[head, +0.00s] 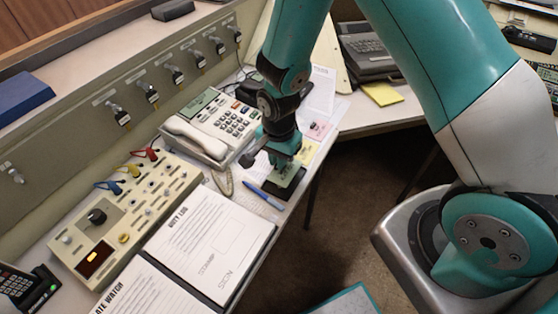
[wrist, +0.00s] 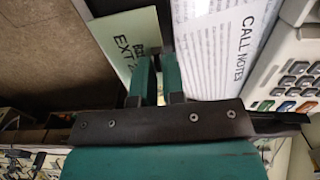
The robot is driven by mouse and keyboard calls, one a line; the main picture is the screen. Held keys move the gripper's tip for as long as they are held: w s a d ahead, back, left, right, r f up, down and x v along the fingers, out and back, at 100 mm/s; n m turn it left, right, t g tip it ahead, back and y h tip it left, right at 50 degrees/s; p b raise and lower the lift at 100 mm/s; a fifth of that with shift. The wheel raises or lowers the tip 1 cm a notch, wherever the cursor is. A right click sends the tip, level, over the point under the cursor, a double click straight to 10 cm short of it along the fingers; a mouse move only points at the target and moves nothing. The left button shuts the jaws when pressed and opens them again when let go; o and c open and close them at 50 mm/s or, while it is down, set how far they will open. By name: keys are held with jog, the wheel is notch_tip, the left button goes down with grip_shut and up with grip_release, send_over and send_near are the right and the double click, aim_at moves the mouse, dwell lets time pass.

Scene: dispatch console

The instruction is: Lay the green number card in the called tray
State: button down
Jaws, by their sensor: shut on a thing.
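The pale green card (wrist: 131,40) with "EXT" lettering shows at the upper left of the wrist view, at the tips of my gripper (wrist: 157,68). In the head view my gripper (head: 284,163) points down at the front edge of the desk, shut on the green card (head: 284,173). A dark flat tray-like piece (head: 291,191) lies directly under the card and gripper. I cannot tell whether the card touches it. A yellow card (head: 307,151) and a pink card (head: 319,130) lie just behind. Which tray is called cannot be told.
A white telephone (head: 211,125) stands left of my gripper. A blue pen (head: 264,196) and the open duty log (head: 212,240) lie nearer. A control box (head: 128,215) is at left. Open floor lies right of the desk edge.

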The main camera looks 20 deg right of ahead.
jog(key=shift+f, duration=0.7)
jog(key=shift+f, duration=0.1)
jog(key=shift+f+b, duration=0.4)
jog(key=shift+f, duration=0.15)
jog(key=c, duration=1.2)
grip_release()
